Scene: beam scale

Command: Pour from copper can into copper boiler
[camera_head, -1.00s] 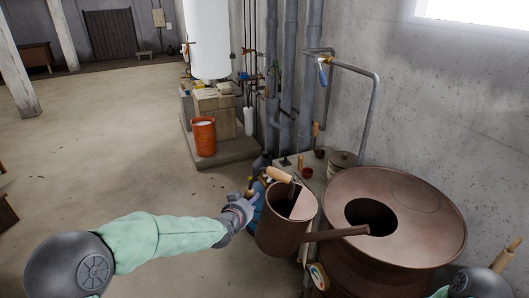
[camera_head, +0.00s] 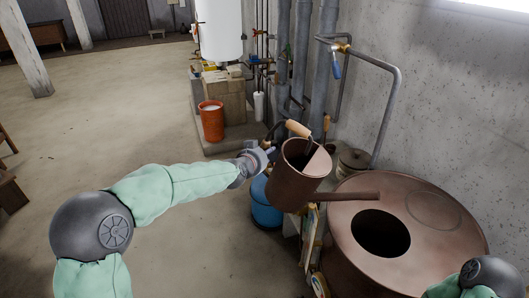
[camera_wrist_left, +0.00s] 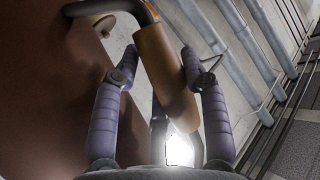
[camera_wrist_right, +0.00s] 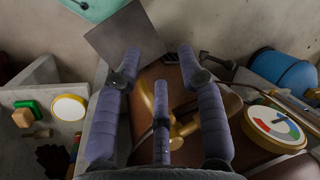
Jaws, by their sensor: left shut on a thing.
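The copper can (camera_head: 295,187) is held by its wooden grip, with its dark open top up and a slight lean. The spout tip appears just behind the boiler's dark round opening (camera_head: 382,234). I cannot tell its height, and no liquid shows. My left gripper (camera_head: 268,152) is shut on the can's handle; the left wrist view shows the wooden grip (camera_wrist_left: 163,75) between the fingers. My right gripper (camera_wrist_right: 160,72) is open and empty, with brown copper behind it; the head view shows only its arm.
A blue container (camera_head: 266,208) stands on the floor behind the can. A lidded pot (camera_head: 353,160) and pipes (camera_head: 385,110) line the wall behind the boiler. A gauge (camera_wrist_right: 275,128) shows in the right wrist view. Open floor lies left.

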